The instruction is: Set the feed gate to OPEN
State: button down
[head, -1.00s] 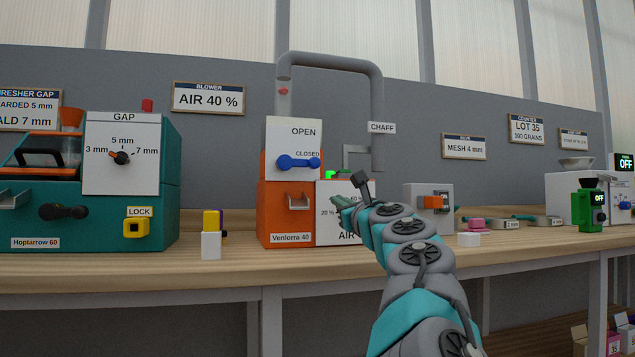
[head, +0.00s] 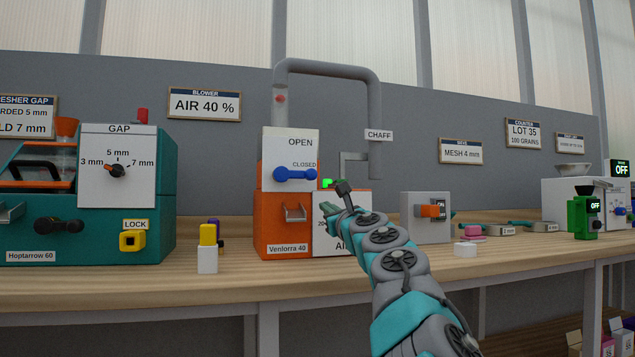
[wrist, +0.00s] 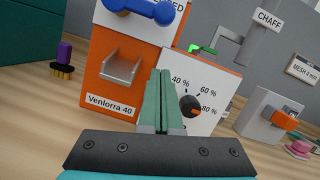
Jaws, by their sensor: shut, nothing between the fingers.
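The feed gate is a blue lever (head: 295,174) on the white upper panel (head: 305,148) of the orange Venlorra 40 machine (head: 268,225). Its arm lies level, just under the CLOSED label, and OPEN is printed higher up. The blue lever also shows at the top of the wrist view (wrist: 150,10), partly cut off. My gripper (wrist: 160,72) is shut and empty, below and to the right of the lever. It is in front of the white AIR dial panel (wrist: 208,92) and apart from the lever. In the head view my arm partly hides that dial panel.
A metal spout (head: 295,212) juts from the orange front below the lever. A teal Hoptarrow 60 machine (head: 95,235) stands at left, with a yellow-and-white block (head: 208,250) between. A grey switch box (head: 428,225) stands at right. The bench front is mostly clear.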

aim_at(297, 174)
jog(key=w+a+r+p, duration=0.2)
jog(key=w+r+p, duration=0.1)
jog(key=p, duration=0.3)
jog(key=shift+w+a+r+p, duration=0.25)
jog(key=shift+w+r+p, duration=0.05)
jog(key=shift+r, duration=0.55)
jog(key=shift+r, duration=0.1)
jog(key=shift+d+r+n, duration=0.1)
jog(key=shift+r+n, duration=0.15)
jog(key=shift+n, duration=0.25)
